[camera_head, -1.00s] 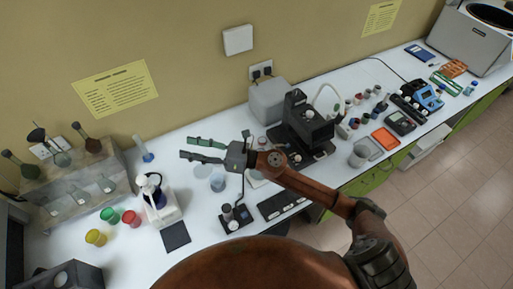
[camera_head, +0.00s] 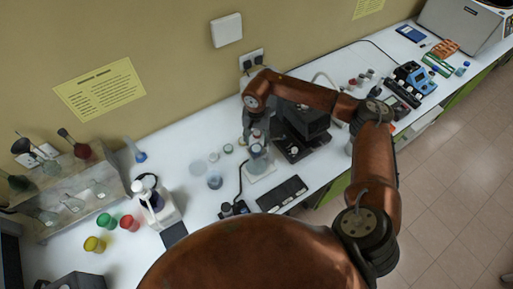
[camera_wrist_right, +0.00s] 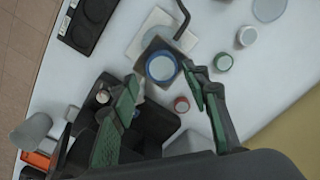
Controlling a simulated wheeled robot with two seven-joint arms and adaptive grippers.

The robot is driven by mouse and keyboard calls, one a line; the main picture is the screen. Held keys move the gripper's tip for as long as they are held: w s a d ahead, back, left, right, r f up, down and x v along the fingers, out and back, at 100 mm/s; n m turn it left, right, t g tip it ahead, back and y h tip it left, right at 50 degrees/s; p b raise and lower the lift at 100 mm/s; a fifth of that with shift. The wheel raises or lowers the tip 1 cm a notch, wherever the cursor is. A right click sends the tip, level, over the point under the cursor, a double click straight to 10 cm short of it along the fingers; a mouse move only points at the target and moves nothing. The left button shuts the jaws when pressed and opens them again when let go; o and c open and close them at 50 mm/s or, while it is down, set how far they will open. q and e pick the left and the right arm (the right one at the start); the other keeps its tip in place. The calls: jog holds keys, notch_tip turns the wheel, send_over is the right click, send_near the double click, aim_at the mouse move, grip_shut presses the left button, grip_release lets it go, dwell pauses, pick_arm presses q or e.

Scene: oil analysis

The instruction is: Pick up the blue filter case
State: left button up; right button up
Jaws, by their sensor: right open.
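A round, pale-topped piece with a blue rim (camera_wrist_right: 161,67), which looks like the blue filter case, shows in the right wrist view over a dark square. My right gripper (camera_wrist_right: 160,78) is open and empty, its green-padded fingers on either side of the blue-rimmed piece in this view. I cannot tell whether they touch it or how far above it they are. In the head view my right gripper (camera_head: 254,132) points down over the bench, above a clear glass-like piece (camera_head: 258,161) that partly hides what is below. My left gripper is not in view.
Small round cases with green (camera_wrist_right: 223,62) and red (camera_wrist_right: 181,104) rims lie close to the fingers. A black instrument (camera_head: 302,125) stands right beside my right gripper. The wall borders the bench behind.

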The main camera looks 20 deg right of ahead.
aim_at(256, 148)
notch_tip(256, 148, down, 4)
jog(key=shift+w+f+p, duration=0.1)
jog(key=shift+f+p, duration=0.1)
jog(key=shift+p, duration=0.95)
jog(key=shift+f, duration=0.4)
jog(key=c, duration=0.7)
